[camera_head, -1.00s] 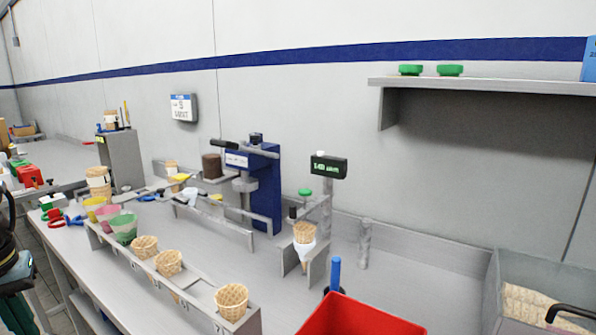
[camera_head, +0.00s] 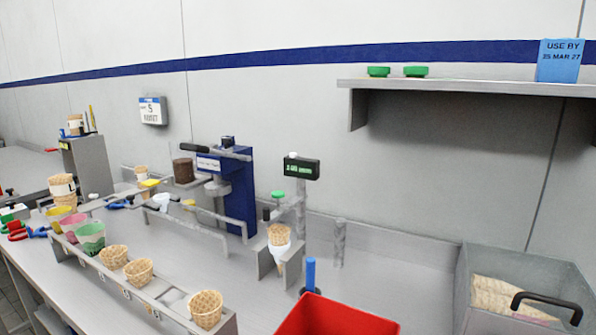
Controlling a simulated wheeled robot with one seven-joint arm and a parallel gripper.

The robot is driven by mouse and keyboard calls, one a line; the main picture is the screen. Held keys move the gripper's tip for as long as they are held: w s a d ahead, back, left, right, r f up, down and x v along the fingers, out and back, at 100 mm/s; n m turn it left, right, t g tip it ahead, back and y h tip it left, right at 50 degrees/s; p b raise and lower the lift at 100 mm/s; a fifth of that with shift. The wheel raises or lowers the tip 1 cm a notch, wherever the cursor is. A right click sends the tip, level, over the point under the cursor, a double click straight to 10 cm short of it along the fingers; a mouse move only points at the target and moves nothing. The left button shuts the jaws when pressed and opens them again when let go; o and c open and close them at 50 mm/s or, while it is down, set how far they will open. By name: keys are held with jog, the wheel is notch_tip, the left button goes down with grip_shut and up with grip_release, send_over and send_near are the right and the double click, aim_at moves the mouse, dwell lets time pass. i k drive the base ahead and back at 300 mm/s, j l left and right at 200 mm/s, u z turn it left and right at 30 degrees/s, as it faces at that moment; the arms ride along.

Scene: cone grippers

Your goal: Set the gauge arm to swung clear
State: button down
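I cannot tell for sure which part is the gauge arm. A blue upright press (camera_head: 238,190) stands on the bench near the middle, with a grey bar and black handle (camera_head: 222,151) reaching left across its top. To its right, a grey post (camera_head: 300,215) carries a dark digital display (camera_head: 301,167); its digits are too small to read surely. A green knob (camera_head: 278,195) sits just left of that post, above a grey stand (camera_head: 265,259) holding a wrapped waffle cone (camera_head: 279,238). My gripper is not in view.
A rack (camera_head: 170,297) with several cones runs along the bench's front. A red bin (camera_head: 338,318) and a blue upright handle (camera_head: 310,274) are at the front. A grey box with a black handle (camera_head: 546,306) is at right. Bare bench (camera_head: 400,275) lies between.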

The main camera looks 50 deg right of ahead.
aim_at(269, 219)
jog(key=k+l, duration=0.25)
jog(key=k, duration=0.2)
jog(key=k+l+u, duration=0.15)
jog(key=k, duration=0.3)
jog(key=l, duration=0.05)
